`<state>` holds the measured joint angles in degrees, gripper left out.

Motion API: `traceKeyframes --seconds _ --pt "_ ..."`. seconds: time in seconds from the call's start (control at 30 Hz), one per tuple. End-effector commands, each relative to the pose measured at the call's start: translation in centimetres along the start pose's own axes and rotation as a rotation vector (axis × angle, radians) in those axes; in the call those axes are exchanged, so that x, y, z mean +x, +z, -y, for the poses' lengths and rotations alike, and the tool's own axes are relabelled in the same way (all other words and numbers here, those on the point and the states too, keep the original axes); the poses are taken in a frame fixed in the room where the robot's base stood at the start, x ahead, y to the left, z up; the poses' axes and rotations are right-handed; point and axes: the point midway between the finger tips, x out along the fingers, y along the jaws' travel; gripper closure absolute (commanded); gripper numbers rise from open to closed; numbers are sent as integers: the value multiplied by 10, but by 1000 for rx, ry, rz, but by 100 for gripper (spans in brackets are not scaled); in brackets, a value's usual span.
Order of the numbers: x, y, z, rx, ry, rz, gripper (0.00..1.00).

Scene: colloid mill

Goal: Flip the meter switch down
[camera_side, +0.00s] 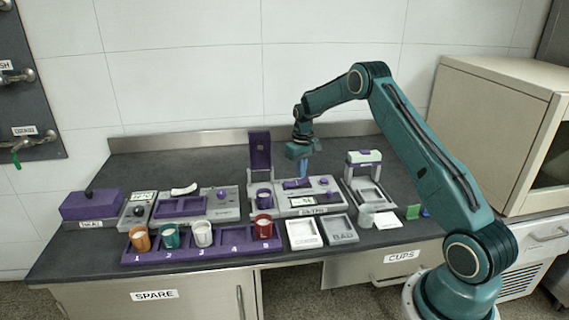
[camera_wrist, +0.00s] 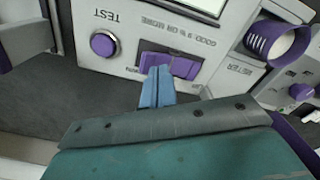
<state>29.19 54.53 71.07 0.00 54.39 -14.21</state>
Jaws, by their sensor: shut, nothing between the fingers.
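The meter (camera_side: 322,205) is a grey box in the middle of the bench, with a small display. Its purple switch (camera_wrist: 172,65) lies below the display in the wrist view, which shows the panel upside down. I cannot tell which way the switch is set. My gripper (camera_side: 303,175) is shut and empty, pointing down over the meter. Its blue fingertips (camera_wrist: 158,72) overlap the near edge of the switch in the wrist view. I cannot tell whether they touch it. A round purple TEST button (camera_wrist: 104,43) sits on the same panel.
A purple cup (camera_side: 264,199) stands at the meter's left. A purple rack (camera_side: 190,252) in front holds several cups. GOOD (camera_side: 304,234) and BAD (camera_side: 338,229) trays lie before the meter. A grey press-like device (camera_side: 365,160) stands to its right.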

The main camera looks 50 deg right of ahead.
Motion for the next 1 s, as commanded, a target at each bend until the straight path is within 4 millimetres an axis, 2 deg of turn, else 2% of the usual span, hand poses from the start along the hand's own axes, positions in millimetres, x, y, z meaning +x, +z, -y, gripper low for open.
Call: traceKeyframes --seconds 1.0 --pt "11 0 0 0 0 1 100"
